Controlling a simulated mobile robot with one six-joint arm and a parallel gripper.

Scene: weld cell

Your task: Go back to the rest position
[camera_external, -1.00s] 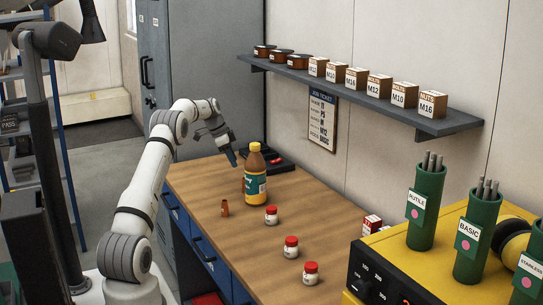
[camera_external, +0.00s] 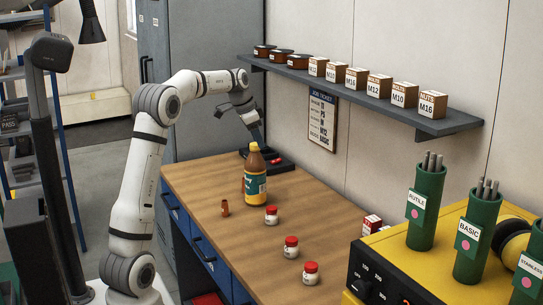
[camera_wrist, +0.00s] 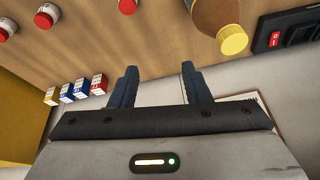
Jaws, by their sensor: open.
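My gripper (camera_external: 256,138) is raised above the back end of the wooden workbench (camera_external: 215,185), behind and above the amber bottle (camera_external: 255,178). In the wrist view my gripper (camera_wrist: 157,85) shows two dark fingers set apart with nothing between them. The bottle with its yellow cap (camera_wrist: 233,40) stands upright to the right in that view, apart from the fingers. My arm is lifted and bent, with its forearm reaching over the bench.
Red-lidded jars (camera_external: 291,247) stand along the bench, with a small copper-coloured piece (camera_external: 225,208) near its left edge. A wall shelf (camera_external: 365,98) carries boxes and tins. A yellow machine (camera_external: 400,260) holds green rod canisters.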

